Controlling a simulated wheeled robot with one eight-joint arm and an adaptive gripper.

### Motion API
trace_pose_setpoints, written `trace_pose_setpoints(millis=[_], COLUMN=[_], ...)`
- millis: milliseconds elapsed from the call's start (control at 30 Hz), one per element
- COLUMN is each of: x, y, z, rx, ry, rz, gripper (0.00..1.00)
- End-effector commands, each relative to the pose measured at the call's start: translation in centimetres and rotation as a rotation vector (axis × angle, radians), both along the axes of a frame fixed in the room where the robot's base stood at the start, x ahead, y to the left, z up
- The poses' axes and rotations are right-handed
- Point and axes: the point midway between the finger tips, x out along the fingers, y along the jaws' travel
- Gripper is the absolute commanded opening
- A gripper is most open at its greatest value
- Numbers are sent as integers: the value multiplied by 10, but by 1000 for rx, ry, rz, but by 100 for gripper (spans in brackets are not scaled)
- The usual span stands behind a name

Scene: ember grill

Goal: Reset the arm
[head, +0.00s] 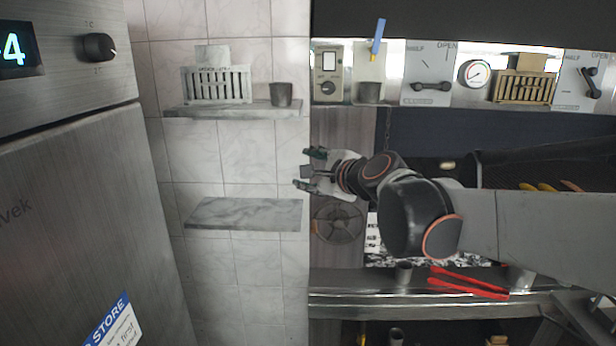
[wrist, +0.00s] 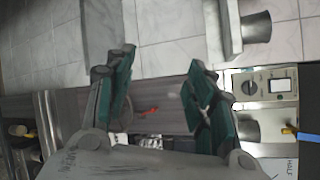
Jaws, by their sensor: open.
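My gripper (head: 310,172) is in the middle of the head view, reaching left in front of the tiled wall. It is level with the space between the upper shelf and the lower shelf. In the wrist view my gripper (wrist: 160,95) shows two green-padded fingers spread wide. Nothing is between the fingers. My arm comes in from the right side of the head view.
The upper shelf (head: 225,111) holds a slatted box (head: 218,85) and a dark cup (head: 281,94). The lower shelf (head: 245,214) is bare. A steel counter (head: 350,290) carries red tongs (head: 468,284) and a cup (head: 403,272). A steel cabinet (head: 80,200) stands left.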

Motion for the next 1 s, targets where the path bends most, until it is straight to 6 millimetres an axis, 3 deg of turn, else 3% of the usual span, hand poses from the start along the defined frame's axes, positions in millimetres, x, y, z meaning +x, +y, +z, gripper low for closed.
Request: trace_pose_setpoints(millis=[333, 467, 567, 667, 1000], x=[-1, -15, -43, -82, -221], y=[-1, -6, -18, -36, -114], z=[-1, -14, -41, -79, -229], rx=[-9, -90, -256, -491, -1275], ry=[-2, -14, -36, -60, -69], rz=[2, 25, 78, 158, 530], gripper=[50, 50, 50, 50, 50])
